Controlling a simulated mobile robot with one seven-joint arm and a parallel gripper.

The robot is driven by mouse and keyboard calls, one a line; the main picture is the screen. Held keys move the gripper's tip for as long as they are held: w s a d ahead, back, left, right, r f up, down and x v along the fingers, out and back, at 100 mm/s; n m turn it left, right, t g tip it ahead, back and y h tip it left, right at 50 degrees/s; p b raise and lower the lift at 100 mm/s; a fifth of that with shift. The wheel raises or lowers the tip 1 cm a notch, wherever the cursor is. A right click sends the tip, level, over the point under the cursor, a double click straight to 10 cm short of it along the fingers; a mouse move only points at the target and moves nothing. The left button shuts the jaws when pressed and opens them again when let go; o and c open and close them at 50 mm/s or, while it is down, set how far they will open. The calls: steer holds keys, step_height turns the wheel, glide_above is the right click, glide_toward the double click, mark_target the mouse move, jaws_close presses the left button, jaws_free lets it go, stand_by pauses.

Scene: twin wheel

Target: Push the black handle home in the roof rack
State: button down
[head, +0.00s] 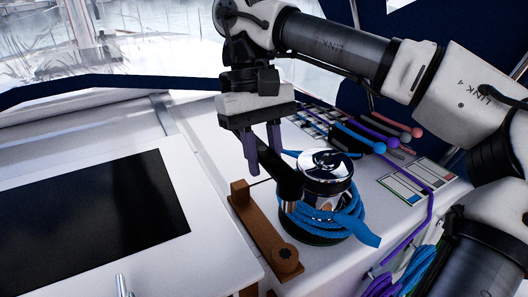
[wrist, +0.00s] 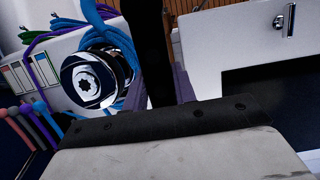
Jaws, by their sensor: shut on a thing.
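The black handle (head: 287,182) is a dark bar held between the purple fingers of my gripper (head: 262,152), which is shut on it. In the head view it slants down to the right, its rounded lower end in front of the chrome winch (head: 326,168). I cannot tell whether it touches the winch. In the wrist view the black handle (wrist: 156,50) runs up between the fingers and past the top edge. The winch (wrist: 92,80) shows a star-shaped socket in its top, with nothing in it. No roof rack is recognisable in either view.
Blue rope (head: 325,218) wraps the winch. A brown bar (head: 262,228) with a star-marked round end lies just left of it. Coloured levers (head: 380,133) stand behind right. A white panel with a dark screen (head: 90,215) fills the left.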

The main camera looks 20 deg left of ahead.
steer(key=shift+f+b, duration=2.25)
steer(key=shift+f, duration=2.7)
steer(key=shift+p, duration=1.4)
steer(key=shift+f+b, duration=1.15)
steer(key=shift+f, duration=0.85)
steer(key=c, duration=1.1)
jaws_free()
steer(key=shift+r, duration=0.1)
steer(key=shift+o, duration=0.2)
